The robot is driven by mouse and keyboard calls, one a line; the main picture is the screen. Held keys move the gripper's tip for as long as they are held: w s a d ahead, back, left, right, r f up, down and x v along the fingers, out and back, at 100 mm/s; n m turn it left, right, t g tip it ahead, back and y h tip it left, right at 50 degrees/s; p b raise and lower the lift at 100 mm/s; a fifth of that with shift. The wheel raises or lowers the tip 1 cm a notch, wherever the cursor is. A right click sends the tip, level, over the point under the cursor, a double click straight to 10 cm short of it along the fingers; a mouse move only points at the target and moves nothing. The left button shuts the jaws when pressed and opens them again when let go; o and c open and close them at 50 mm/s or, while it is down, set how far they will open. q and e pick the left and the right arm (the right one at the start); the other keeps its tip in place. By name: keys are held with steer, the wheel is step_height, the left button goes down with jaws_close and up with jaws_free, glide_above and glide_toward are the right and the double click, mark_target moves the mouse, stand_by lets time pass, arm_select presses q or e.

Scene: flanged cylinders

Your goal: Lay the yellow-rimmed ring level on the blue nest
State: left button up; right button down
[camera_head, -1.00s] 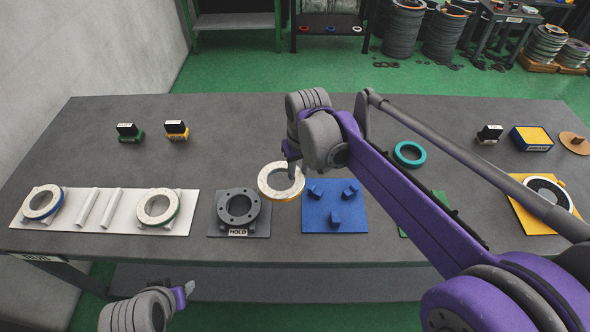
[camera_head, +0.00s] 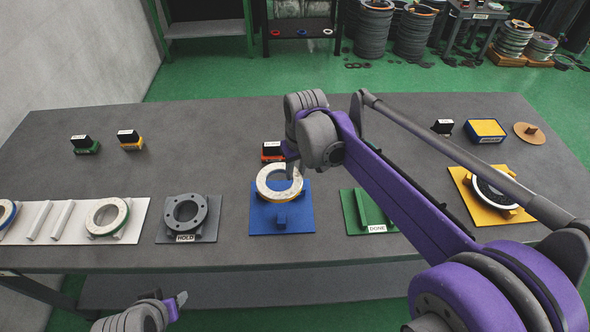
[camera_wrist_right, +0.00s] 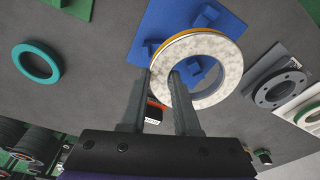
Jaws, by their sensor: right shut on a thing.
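The yellow-rimmed ring (camera_head: 264,188) has a white speckled face and hangs over the back part of the blue nest (camera_head: 300,218). Its front block shows clear of the ring; the other blocks are mostly covered in the head view. My right gripper (camera_head: 293,170) is shut on the ring's wall. In the right wrist view, my right gripper (camera_wrist_right: 160,85) has one finger outside the ring (camera_wrist_right: 216,47) and one in its hole, above the blue nest (camera_wrist_right: 160,20). I cannot tell whether the ring touches the blocks. My left gripper (camera_head: 178,303) is low at the front, its jaw state unclear.
The grey HOLD plate (camera_head: 207,232) with a dark flange stands left of the nest. The green DONE plate (camera_head: 352,222) is close on its right. A red labelled block (camera_head: 271,150) stands just behind. A teal ring (camera_wrist_right: 20,60) lies on the table in the wrist view.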

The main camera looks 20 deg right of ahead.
stand_by(0.5)
steer(key=shift+f+b, duration=1.3)
steer(key=shift+f, duration=1.1)
steer(key=shift+f+b, duration=0.3)
steer(key=shift+f, duration=0.65)
stand_by(4.2)
